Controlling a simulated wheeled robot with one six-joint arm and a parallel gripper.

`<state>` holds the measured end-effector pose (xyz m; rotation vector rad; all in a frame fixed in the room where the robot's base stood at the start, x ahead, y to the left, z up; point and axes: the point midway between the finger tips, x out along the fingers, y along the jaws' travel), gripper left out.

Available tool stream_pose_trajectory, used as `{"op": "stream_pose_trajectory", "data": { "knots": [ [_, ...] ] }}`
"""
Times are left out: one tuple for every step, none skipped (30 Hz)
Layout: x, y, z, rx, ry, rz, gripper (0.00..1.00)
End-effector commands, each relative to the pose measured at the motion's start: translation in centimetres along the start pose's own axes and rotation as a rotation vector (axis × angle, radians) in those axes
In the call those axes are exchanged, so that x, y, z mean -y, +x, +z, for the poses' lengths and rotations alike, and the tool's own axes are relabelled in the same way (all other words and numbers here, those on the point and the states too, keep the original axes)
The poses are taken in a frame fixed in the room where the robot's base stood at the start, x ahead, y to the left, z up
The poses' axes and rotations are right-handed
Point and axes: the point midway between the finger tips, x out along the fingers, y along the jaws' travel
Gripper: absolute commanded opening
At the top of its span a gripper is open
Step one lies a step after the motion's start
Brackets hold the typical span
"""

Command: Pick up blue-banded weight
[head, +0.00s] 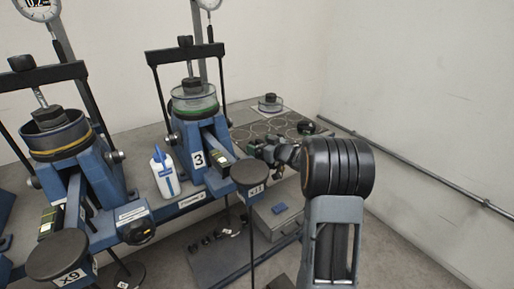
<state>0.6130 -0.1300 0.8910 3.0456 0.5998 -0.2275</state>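No weight with a clearly blue band can be made out in the head view. A dark round piece (307,127) sits on the bench top close to my gripper; its band colour is too small to tell. A low ring with a bluish band and a dark knob (270,103) stands on a white sheet at the back of the bench. My gripper (259,147) is over the right part of the bench, in front of the circle-marked board, partly hidden by my own wrist. Its fingers are too small and dark to tell whether they are open or hold anything.
Two blue lever frames (84,165) (190,135) stand on the bench to the left, with round hanger plates (250,172) in front. A white bottle (164,172) stands between them. A grey case (276,219) and small dark weights (206,241) are below. A wall rail (420,172) runs right.

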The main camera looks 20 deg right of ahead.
Motion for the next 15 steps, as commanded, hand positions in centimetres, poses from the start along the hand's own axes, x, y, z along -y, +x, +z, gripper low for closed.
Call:
{"op": "stream_pose_trajectory", "data": {
  "knots": [
    [0.12, 0.07, 0.00, 0.000, 0.000, -0.002, 0.88],
    [0.14, 0.09, 0.00, 0.000, 0.000, -0.002, 0.85],
    [0.15, 0.09, 0.00, 0.000, 0.000, -0.002, 0.81],
    [0.15, 0.09, 0.00, 0.000, 0.000, -0.002, 0.78],
    [0.15, 0.09, 0.00, 0.000, 0.000, -0.002, 0.75],
    [0.14, 0.08, 0.01, 0.000, 0.000, -0.002, 0.71],
    [0.14, 0.08, 0.01, 0.000, 0.000, -0.002, 0.69],
    [0.13, 0.07, 0.01, 0.000, 0.000, -0.002, 0.66],
    [0.11, 0.06, 0.02, 0.000, 0.000, -0.002, 0.62],
    [0.11, 0.06, 0.02, 0.000, 0.000, -0.001, 0.59],
    [0.06, 0.03, 0.02, 0.000, 0.000, -0.001, 0.56],
    [0.00, 0.00, 0.03, 0.000, 0.000, 0.000, 0.52],
    [-0.01, -0.01, 0.03, 0.000, 0.000, 0.000, 0.49],
    [-0.02, -0.01, 0.04, 0.000, 0.000, 0.000, 0.46],
    [-0.03, -0.02, 0.04, 0.001, 0.000, 0.000, 0.43]
  ]
}}
